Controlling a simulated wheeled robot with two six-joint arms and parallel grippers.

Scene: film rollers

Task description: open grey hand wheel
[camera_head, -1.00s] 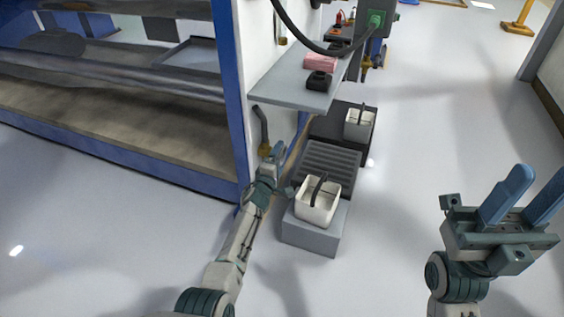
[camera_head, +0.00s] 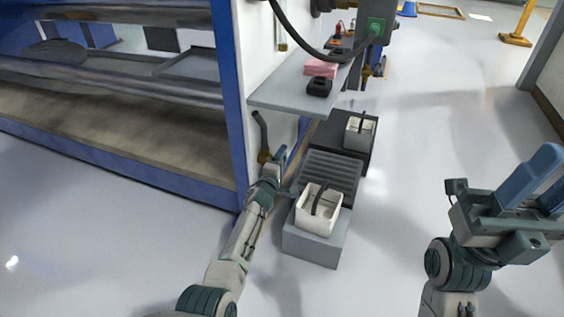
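A dark bent pipe (camera_head: 260,130) runs down the white end panel to a brass fitting (camera_head: 263,157). I cannot make out a grey hand wheel; my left gripper may hide it at the fitting. My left gripper (camera_head: 281,155) is at the lower end of the panel, just right of the fitting. Its blue fingers are small and overlap in this view, so I cannot tell their gap or any contact. My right gripper (camera_head: 548,185) is at the right, over bare floor, with its blue fingers apart and nothing between them.
A grey shelf (camera_head: 285,95) juts out above my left gripper, bearing a black item (camera_head: 319,86) and pink blocks (camera_head: 321,67). A white basket (camera_head: 318,213) on a grey block (camera_head: 314,250) stands close right of my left arm. Floor at right is clear.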

